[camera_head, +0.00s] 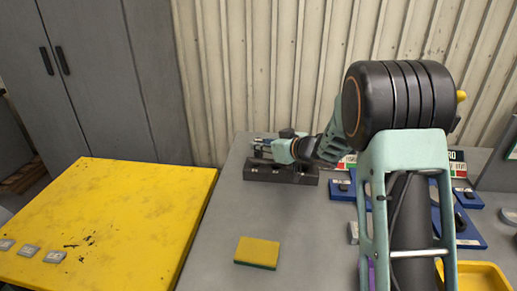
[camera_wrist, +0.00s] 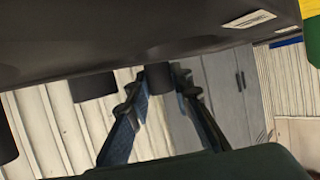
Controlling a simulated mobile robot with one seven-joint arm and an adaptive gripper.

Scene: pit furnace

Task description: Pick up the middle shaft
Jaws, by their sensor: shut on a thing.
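A dark rack (camera_head: 282,175) stands on the grey bench against the back wall; it fills the top of the wrist view (camera_wrist: 60,50). In the wrist view, dark cylindrical shafts stick out of it. One shaft (camera_wrist: 160,78) is between my fingertips, with another shaft (camera_wrist: 93,86) to its left and part of a third (camera_wrist: 7,142) at the left edge. My gripper (camera_head: 262,147) reaches over the rack from the right and is shut on the shaft between its fingers. The held shaft still appears to be against the rack. My arm hides part of the bench.
A green and yellow sponge (camera_head: 257,251) lies on the bench in front of the rack. Blue trays (camera_head: 465,228) and a yellow bin (camera_head: 475,276) are at the right. A worn yellow table (camera_head: 130,205) adjoins on the left. The bench between sponge and rack is clear.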

